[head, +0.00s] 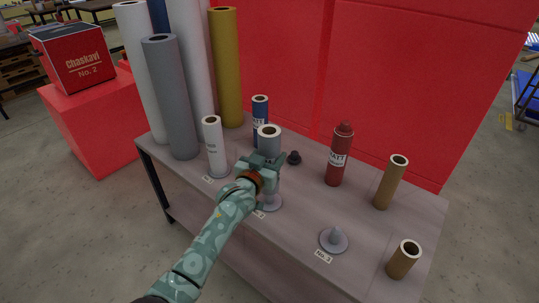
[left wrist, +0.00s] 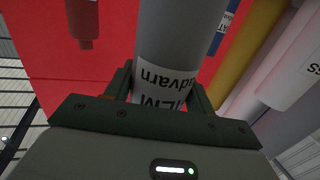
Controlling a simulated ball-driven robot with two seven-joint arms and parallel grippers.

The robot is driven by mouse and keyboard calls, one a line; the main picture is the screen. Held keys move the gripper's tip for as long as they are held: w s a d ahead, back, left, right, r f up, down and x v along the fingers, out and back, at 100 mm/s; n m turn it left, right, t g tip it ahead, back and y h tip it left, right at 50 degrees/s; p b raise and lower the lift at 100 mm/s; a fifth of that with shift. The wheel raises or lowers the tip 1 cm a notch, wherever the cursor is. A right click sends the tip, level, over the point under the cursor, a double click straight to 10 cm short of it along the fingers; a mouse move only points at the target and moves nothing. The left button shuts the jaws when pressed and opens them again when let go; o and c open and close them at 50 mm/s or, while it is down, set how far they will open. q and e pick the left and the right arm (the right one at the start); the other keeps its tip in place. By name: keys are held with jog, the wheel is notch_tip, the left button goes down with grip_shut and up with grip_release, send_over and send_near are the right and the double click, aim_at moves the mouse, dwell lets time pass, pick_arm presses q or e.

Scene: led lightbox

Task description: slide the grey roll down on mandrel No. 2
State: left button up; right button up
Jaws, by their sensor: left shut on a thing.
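The grey roll (head: 269,140) stands upright in my left gripper (head: 262,170), its open top end showing above the fingers. In the left wrist view the grey roll (left wrist: 180,40) with a white printed label fills the gap between the fingers (left wrist: 165,92). Mandrel No. 2 (head: 269,203) is the round grey base directly below the gripper, with a small tag (head: 258,213) in front, partly covered by my arm. The gripper hides the roll's middle, and I cannot tell how far its lower end is over the mandrel. My right gripper is not in view.
A white roll (head: 213,145) stands to the left, and the empty mandrel No. 3 (head: 334,239) to the right. Tall rolls (head: 172,95) stand at the back left.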

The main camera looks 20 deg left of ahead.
pick_arm(q)
jog(key=shift+f+b, duration=0.7)
jog(key=shift+f, duration=0.7)
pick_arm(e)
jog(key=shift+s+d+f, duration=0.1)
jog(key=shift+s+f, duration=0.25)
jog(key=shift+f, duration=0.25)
pick_arm(q)
jog(key=shift+r, duration=0.1)
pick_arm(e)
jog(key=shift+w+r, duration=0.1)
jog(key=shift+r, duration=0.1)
pick_arm(q)
jog(key=shift+f+b, duration=0.65)
jog(key=shift+f, duration=1)
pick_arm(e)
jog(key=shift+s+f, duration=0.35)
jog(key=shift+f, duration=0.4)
pick_arm(q)
jog(key=o, duration=1.4)
jog(key=shift+c, duration=0.2)
jog(key=shift+f, duration=0.1)
